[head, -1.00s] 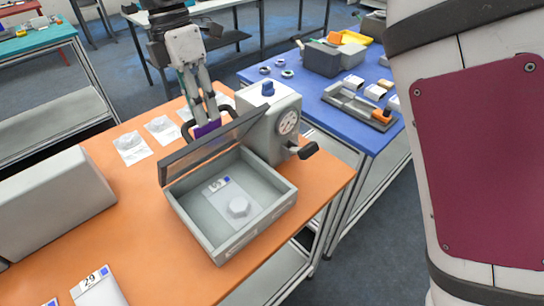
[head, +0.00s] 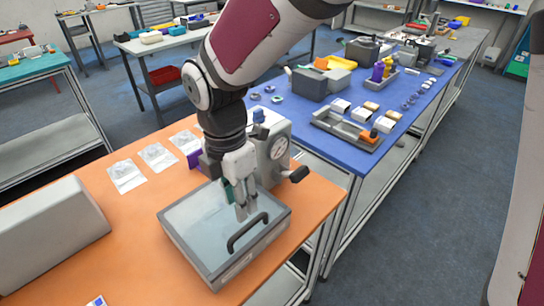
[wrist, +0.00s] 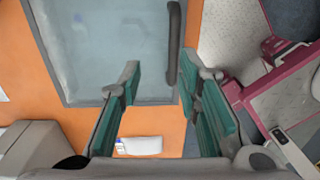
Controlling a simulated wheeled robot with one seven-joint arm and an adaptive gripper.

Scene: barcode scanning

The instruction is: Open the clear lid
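The clear lid (head: 200,215) lies flat and shut over the grey box on the orange table. Its dark handle (head: 248,232) is at the front right. The lid (wrist: 105,45) and handle (wrist: 174,45) also show in the wrist view. My gripper (head: 246,214) points down over the lid, just behind the handle; I cannot tell whether it touches the lid. In the wrist view my gripper (wrist: 158,88) is open, its teal-padded fingers apart and nothing held. The inside of the box is hazy through the lid.
A grey machine with a dial (head: 278,148) stands right behind the box. White packets (head: 157,156) lie at the back left of the orange table. A pale grey block (head: 50,222) stands at left. A blue table (head: 325,145) with trays and small items is at right.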

